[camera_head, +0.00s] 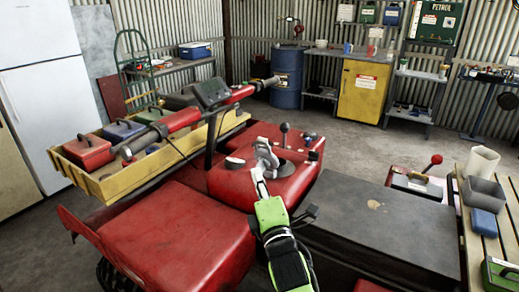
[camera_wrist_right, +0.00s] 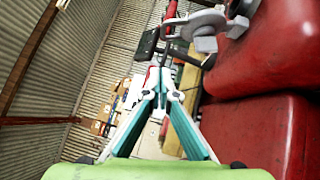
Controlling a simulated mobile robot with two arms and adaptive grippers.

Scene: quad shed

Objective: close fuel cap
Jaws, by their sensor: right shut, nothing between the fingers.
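The red fuel tank (camera_head: 232,182) of the quad is in the middle of the head view. A grey hinged fuel cap (camera_head: 265,154) stands tilted up on it, beside the dark round filler (camera_head: 281,169). In the right wrist view the grey cap (camera_wrist_right: 195,24) is at the top, right of centre. My right gripper (camera_head: 259,180) is at the near side of the cap, with its fingers shut and empty. In the right wrist view its fingertips (camera_wrist_right: 161,83) meet below and left of the cap. I cannot tell whether they touch it. My left gripper is out of view.
A lever with a black knob (camera_head: 285,128) rises just behind the filler. The handlebar (camera_head: 182,120) crosses to the left, over a yellow rack (camera_head: 104,188) with coloured boxes. A flat dark surface (camera_head: 365,222) lies right of the tank. Open floor is behind.

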